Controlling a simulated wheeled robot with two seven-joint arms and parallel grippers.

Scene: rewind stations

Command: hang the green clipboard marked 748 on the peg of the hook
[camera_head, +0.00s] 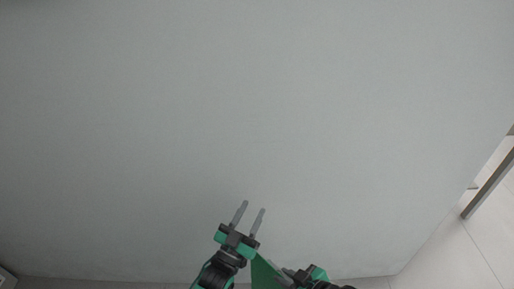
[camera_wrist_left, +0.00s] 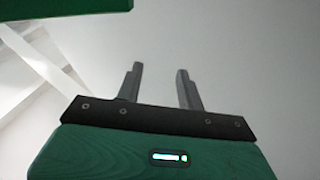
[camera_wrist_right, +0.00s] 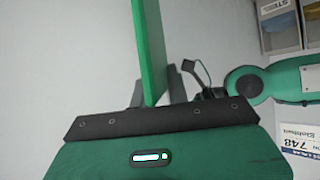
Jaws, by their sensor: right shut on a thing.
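The green clipboard (camera_wrist_right: 150,50) is a thin board seen nearly edge-on in the right wrist view, standing up between the fingers of my right gripper (camera_wrist_right: 157,80), which is shut on it. In the head view the clipboard (camera_head: 264,273) shows at the bottom, just left of my right gripper (camera_head: 288,272). Its face and marking cannot be read. My left gripper (camera_head: 250,206) is open and empty, a little above the clipboard in the picture. Its spread fingers also show in the left wrist view (camera_wrist_left: 159,72). No hook or peg is visible.
A plain pale wall or panel (camera_head: 200,100) fills most of the head view. A paper sheet reading 748 (camera_wrist_right: 302,152) is cut off at the right wrist view's edge, below shelved boxes (camera_wrist_right: 281,25). A grey bar (camera_head: 490,185) stands at the far right.

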